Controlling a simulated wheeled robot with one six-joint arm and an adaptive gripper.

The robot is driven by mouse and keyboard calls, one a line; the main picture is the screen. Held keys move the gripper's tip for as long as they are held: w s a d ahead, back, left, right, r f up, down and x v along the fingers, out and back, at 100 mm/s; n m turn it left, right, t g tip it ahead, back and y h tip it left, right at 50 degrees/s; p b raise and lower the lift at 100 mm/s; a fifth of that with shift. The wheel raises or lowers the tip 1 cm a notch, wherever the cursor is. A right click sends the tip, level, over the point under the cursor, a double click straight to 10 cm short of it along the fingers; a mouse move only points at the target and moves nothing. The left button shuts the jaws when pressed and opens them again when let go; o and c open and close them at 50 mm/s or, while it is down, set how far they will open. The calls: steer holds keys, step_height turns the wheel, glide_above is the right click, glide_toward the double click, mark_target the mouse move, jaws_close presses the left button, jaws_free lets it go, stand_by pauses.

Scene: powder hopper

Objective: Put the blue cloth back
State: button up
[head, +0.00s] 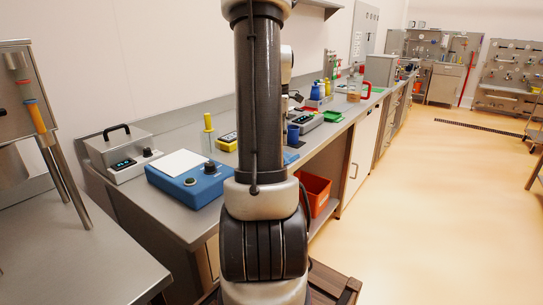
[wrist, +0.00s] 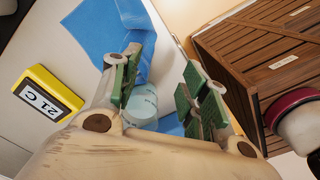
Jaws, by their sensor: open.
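The blue cloth (wrist: 92,36) lies partly flat on the grey bench in the wrist view. A folded part of it runs to the bench edge and behind my left finger. More blue shows lower, between my fingers. My gripper (wrist: 160,68) is open, its green-padded fingers apart near the bench edge. A pale blue translucent round thing (wrist: 145,103) shows between the fingers; I cannot tell whether they touch it or the cloth. In the head view, a small blue patch (head: 291,157) beside my arm may be the cloth, mostly hidden.
A yellow display (wrist: 48,92) reading 21 C stands on the bench left of the cloth. A brown slatted wooden surface (wrist: 255,45) is at the right. In the head view, a blue device (head: 190,180) and an orange bin (head: 315,191) are near my arm. The floor at right is clear.

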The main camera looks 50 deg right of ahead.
steer(key=shift+s+a+r, duration=0.15)
steer(key=shift+r, duration=0.3)
steer(key=s+a+r+m+t, duration=0.1)
steer(key=a+r+m, duration=0.1)
steer(key=a, duration=0.9)
steer(key=s+a+r+m+t, duration=0.2)
steer(key=a+r+m, duration=0.1)
steer(key=a, duration=0.7)
steer(key=s+a+r+m+t, duration=0.1)
steer(key=s+a+r+m, duration=0.1)
steer(key=a, duration=0.9)
steer(key=shift+s+a+r+m, duration=0.25)
steer(key=shift+a+r+m, duration=0.1)
steer(key=shift+r+m, duration=0.2)
